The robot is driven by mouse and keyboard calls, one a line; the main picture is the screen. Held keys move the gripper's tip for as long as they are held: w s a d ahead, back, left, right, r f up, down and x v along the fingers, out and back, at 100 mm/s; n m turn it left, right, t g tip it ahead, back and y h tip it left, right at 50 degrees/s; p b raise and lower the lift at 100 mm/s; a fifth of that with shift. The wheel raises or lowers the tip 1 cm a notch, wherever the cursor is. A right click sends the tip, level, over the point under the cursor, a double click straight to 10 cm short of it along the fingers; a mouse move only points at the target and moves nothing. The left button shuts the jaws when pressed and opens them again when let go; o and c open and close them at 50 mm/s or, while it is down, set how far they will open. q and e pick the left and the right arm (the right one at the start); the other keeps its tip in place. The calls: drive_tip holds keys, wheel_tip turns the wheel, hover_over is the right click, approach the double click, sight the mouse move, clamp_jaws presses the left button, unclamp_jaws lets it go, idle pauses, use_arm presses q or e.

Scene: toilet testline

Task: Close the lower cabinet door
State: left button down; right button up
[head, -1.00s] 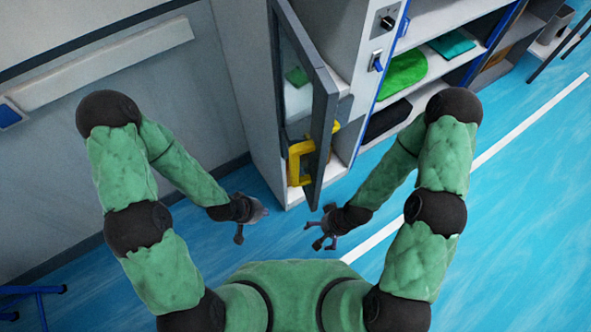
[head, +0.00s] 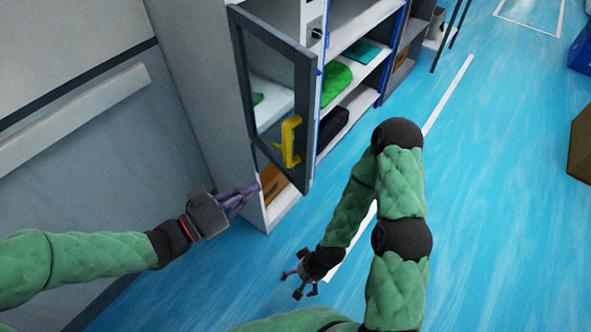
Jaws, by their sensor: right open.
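The cabinet door (head: 241,75) is a dark grey frame with a clear pane and a yellow handle (head: 290,140) near its right edge. It stands open at an angle in front of the grey cabinet (head: 195,80), with shelves visible through the pane and a brown item (head: 272,184) below its bottom edge. My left gripper (head: 243,198) is beside the cabinet's lower front corner, left of and below the door; I cannot tell whether it touches the cabinet. Its finger spacing is unclear. My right gripper (head: 299,283) is open and empty, low over the floor, apart from the door.
Open shelves to the right hold a green item (head: 336,82) and a black item (head: 333,124). A wall with a pale rail (head: 75,120) is at the left. The blue floor (head: 490,220) on the right is largely clear, with a brown box (head: 581,145) at the edge.

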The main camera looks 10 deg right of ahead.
use_arm(q)
drive_tip(key=b, duration=0.3)
approach(299, 160)
drive_tip(key=d+r, duration=0.4)
drive_tip(key=d, duration=0.3)
drive_tip(key=shift+w+d+b, duration=0.3)
drive_tip(key=shift+w+d, duration=0.15)
drive_tip(key=shift+d, duration=0.1)
